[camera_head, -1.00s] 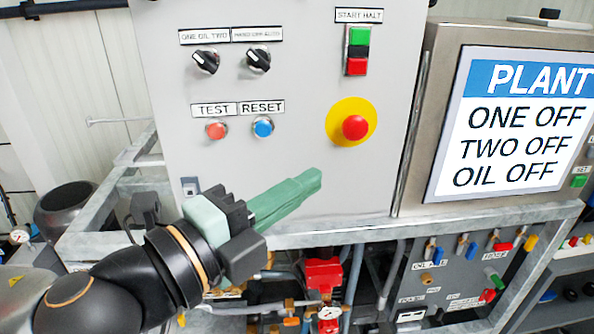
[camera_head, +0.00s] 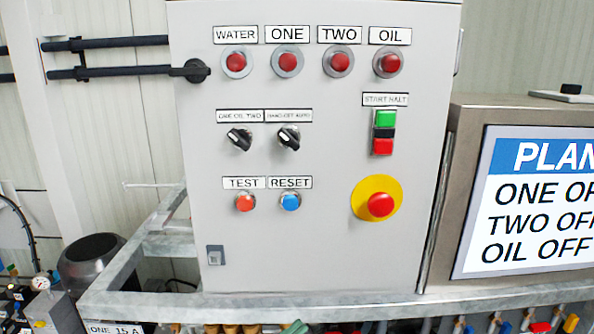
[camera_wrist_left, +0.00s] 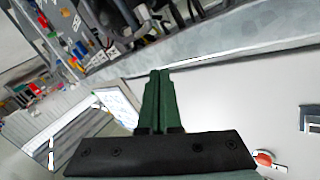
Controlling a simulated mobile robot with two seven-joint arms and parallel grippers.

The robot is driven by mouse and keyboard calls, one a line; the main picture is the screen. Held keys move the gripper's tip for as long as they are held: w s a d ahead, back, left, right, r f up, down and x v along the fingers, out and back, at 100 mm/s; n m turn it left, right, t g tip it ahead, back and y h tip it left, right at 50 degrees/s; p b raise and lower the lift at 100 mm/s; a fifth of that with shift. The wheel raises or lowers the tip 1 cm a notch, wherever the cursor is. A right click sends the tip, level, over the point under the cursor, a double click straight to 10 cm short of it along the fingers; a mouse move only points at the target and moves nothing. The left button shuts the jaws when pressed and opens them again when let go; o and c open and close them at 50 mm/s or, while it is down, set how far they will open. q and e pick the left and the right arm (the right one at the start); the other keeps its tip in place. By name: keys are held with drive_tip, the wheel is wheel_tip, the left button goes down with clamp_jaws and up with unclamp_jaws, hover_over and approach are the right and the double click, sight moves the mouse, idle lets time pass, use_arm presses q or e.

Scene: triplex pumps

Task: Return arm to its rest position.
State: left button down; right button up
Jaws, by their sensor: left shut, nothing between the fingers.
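My left gripper (camera_wrist_left: 159,75) shows in the left wrist view as two long green fingers side by side, shut and empty, in front of a dark mounting bar. It is apart from the grey cabinet face, whose pale surface fills the right of that view. My left arm does not show in the head view now. My right gripper is in neither view.
The grey control cabinet (camera_head: 330,240) has lamps, selector knobs, TEST and RESET buttons and a red emergency stop (camera_head: 380,204). A PLANT display (camera_head: 535,215) stands to its right. A metal frame rail (camera_head: 250,306) runs below; piping fills the wrist view's upper left.

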use_arm(q)
drive_tip(key=s+a+f+n+g+y, duration=0.1)
drive_tip(key=s+a+f+n+y, duration=0.2)
drive_tip(key=f, duration=0.6)
drive_tip(key=s+a+f+n+y, duration=0.25)
drive_tip(key=a+f, duration=0.25)
drive_tip(key=f, duration=0.4)
drive_tip(key=s+a+f+n+g+y, duration=0.1)
drive_tip(key=s+a+f+n, duration=0.1)
drive_tip(key=s+a+f, duration=0.2)
drive_tip(key=s+a+f+n+g+y, duration=0.1)
drive_tip(key=s+a+f, duration=0.3)
drive_tip(key=s+f, duration=0.4)
drive_tip(key=shift+s+f+n+g+p, duration=0.35)
drive_tip(key=shift+f+n+g, duration=0.15)
drive_tip(key=shift+n, duration=0.15)
